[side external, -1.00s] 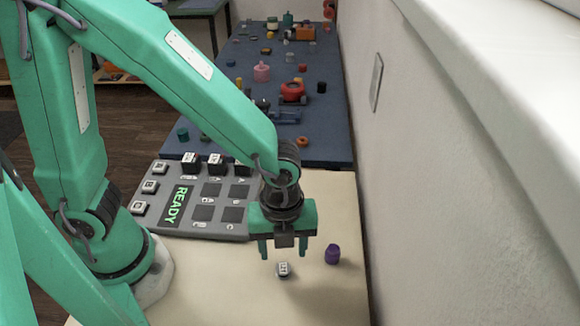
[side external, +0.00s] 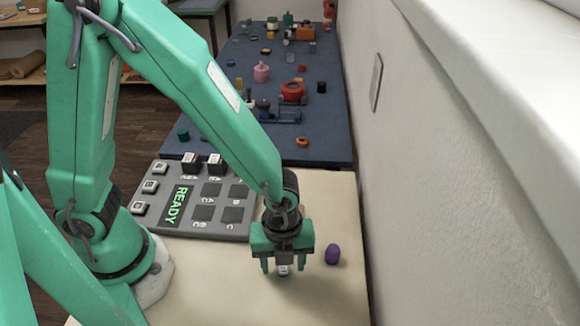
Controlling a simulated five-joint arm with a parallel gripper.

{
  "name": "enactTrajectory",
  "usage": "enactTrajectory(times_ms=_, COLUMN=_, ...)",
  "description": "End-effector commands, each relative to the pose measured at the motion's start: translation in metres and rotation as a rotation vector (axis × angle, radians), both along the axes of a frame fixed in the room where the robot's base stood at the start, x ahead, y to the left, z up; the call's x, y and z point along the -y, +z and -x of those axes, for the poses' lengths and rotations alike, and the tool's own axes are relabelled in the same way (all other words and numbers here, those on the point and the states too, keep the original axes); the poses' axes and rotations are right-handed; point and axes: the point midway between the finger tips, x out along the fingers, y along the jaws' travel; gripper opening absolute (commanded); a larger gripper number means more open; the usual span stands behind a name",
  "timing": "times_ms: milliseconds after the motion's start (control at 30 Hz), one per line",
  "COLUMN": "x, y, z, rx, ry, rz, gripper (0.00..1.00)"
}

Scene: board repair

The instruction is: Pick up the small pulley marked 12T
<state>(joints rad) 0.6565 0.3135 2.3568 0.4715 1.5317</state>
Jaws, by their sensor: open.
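A small white and dark piece (side external: 283,270) stands on the pale tabletop. It looks like the small pulley, but its marking is too small to read now. My gripper (side external: 284,268) is open and points down, with one finger on each side of the piece. The gripper body hides the top of the piece. I cannot tell whether the fingers touch it.
A purple piece (side external: 332,254) stands close to the right of my gripper. A grey board (side external: 165,226) with dark squares and a green READY display lies to the left. A blue mat (side external: 330,135) behind holds several parts. A white wall (side external: 440,200) bounds the right side.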

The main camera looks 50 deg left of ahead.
Motion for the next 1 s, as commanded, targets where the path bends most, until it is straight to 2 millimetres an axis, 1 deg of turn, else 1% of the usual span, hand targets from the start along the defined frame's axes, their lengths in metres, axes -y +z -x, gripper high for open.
enactTrajectory(times_ms=100, x=-0.0002, y=-0.0070, z=0.0005, rx=-0.001, ry=0.000, rz=-0.001, gripper=0.53)
enactTrajectory(times_ms=200, x=0.0000, y=-0.0093, z=0.0004, rx=0.000, ry=0.000, rz=0.000, gripper=0.53)
enactTrajectory(times_ms=667, x=0.0000, y=-0.0092, z=0.0003, rx=0.000, ry=0.000, rz=0.000, gripper=0.53)
enactTrajectory(times_ms=700, x=0.0000, y=-0.0092, z=0.0003, rx=0.000, ry=0.000, rz=0.000, gripper=0.51)
enactTrajectory(times_ms=767, x=0.0000, y=-0.0091, z=0.0003, rx=0.000, ry=0.000, rz=0.000, gripper=0.39)
enactTrajectory(times_ms=800, x=0.0000, y=-0.0091, z=0.0003, rx=0.000, ry=0.000, rz=0.000, gripper=0.32)
enactTrajectory(times_ms=933, x=0.0000, y=-0.0091, z=0.0003, rx=0.000, ry=0.000, rz=0.000, gripper=0.06)
enactTrajectory(times_ms=1000, x=0.0001, y=-0.0091, z=0.0002, rx=0.001, ry=0.000, rz=0.001, gripper=0.05)
